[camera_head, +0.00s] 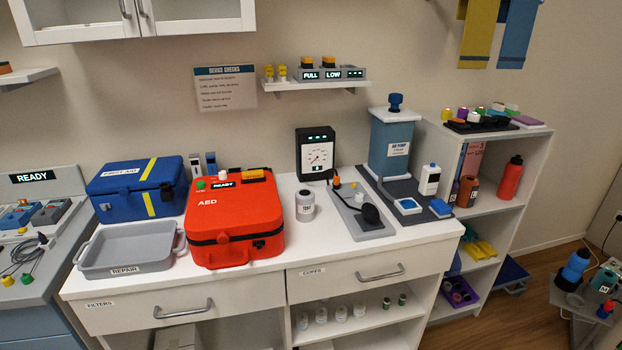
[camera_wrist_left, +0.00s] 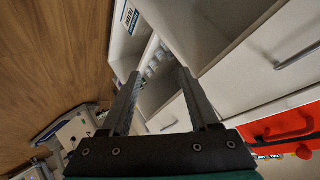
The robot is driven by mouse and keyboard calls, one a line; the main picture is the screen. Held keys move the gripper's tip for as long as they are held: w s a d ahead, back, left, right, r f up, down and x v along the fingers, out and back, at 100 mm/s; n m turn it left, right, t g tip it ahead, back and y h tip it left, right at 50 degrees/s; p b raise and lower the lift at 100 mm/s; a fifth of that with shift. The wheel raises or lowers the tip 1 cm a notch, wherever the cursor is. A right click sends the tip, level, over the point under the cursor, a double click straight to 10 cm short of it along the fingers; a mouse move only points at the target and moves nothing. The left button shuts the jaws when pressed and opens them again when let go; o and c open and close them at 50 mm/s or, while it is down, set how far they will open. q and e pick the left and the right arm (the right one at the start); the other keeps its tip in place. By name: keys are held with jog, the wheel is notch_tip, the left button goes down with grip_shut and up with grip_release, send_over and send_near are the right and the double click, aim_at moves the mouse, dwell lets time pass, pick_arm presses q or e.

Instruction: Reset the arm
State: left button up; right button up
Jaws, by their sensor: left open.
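My left gripper (camera_wrist_left: 158,100) shows in the left wrist view. Its two fingers are apart and nothing is between them. Beyond the fingers are the white cabinet's open shelf (camera_wrist_left: 158,62) and the wooden floor (camera_wrist_left: 50,60). A piece of a red case (camera_wrist_left: 285,128) shows at the right edge of that view. Neither arm nor gripper shows in the head view. My right gripper is in neither view.
The white counter (camera_head: 330,240) holds a blue first aid case (camera_head: 135,190), a red AED case (camera_head: 235,225), a grey repair tray (camera_head: 120,260), a gauge unit (camera_head: 315,155) and a blue pump (camera_head: 393,145). Drawers and shelves lie below. A small cart (camera_head: 585,300) stands at right.

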pick_arm(q)
jog(key=s+f+n+g+y, duration=0.1)
jog(key=s+f+n+g, duration=0.2)
jog(key=s, duration=0.8)
jog(key=s+f+n+g+y+b, duration=0.1)
jog(key=s+f+n+g, duration=0.2)
jog(key=s+f, duration=0.4)
jog(key=s+f+n+g+y, duration=0.1)
jog(key=s+f+n+g, duration=0.2)
jog(key=s, duration=1.3)
notch_tip(320, 180, down, 3)
jog(key=shift+s+a+r, duration=0.15)
jog(key=shift+a+r, duration=0.05)
jog(key=shift+a, duration=0.1)
